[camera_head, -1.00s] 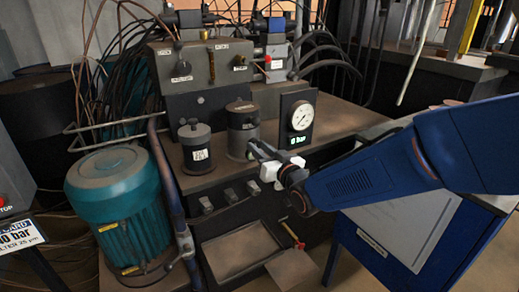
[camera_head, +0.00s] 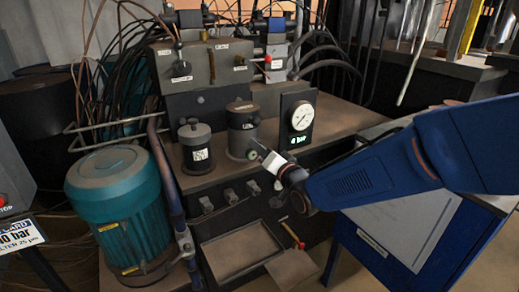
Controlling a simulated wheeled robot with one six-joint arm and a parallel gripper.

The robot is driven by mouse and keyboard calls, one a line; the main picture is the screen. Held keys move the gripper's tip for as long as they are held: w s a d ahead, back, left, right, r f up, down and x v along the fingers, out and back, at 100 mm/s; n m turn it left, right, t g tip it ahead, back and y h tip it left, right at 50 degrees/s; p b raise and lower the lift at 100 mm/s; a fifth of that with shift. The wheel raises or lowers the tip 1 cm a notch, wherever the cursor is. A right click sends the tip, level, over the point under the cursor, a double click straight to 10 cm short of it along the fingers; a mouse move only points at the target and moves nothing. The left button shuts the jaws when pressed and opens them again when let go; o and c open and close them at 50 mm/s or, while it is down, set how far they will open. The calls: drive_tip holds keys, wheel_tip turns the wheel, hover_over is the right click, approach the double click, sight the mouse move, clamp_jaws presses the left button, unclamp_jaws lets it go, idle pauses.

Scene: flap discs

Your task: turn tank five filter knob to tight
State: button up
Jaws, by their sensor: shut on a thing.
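The larger grey cylindrical filter housing (camera_head: 243,126) stands on the bench, left of the pressure gauge. A small round knob (camera_head: 252,154) shows low at its front right. My gripper (camera_head: 257,148) reaches in from the right, its fingertips at this knob and shut on it. The fingers hide part of the knob, so its marking and exact angle cannot be read. The gripper's white body is tilted, running down to the right from the fingertips.
A round gauge with a green bar display (camera_head: 300,119) stands just right of the housing, close to my gripper. A smaller dark canister (camera_head: 194,146) stands to the left. A teal motor (camera_head: 117,205) is at lower left. An open tray (camera_head: 236,252) lies below.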

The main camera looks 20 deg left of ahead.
drive_tip(key=shift+f, duration=0.1)
idle(0.3)
drive_tip(key=o, duration=1.1)
drive_tip(key=shift+c, duration=0.2)
drive_tip(key=shift+s+d, duration=0.1)
drive_tip(key=shift+d, duration=0.05)
